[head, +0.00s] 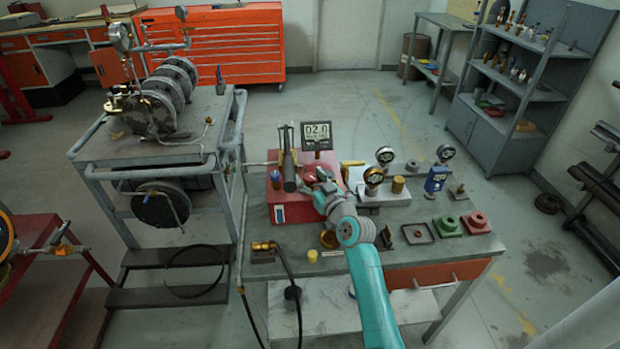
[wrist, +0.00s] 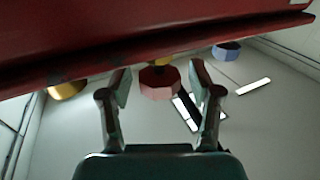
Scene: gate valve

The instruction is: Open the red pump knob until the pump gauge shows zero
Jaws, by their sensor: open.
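The red pump (head: 291,214) sits on the left part of the workbench, with a dark cylinder and lever on top. Its dark digital gauge (head: 317,131) stands upright behind and appears to read 02.0. In the wrist view, the red faceted knob (wrist: 158,83) lies between the fingertips of my open gripper (wrist: 161,80), with a visible gap on each side. The red pump body also fills the top of the wrist view (wrist: 110,35).
Dial gauges on stands (head: 385,156) are close to the right of my gripper. A green ring block (head: 446,226) and a red one (head: 476,222) lie on the right of the bench (head: 400,262). A black hose (head: 290,268) hangs over the front left edge.

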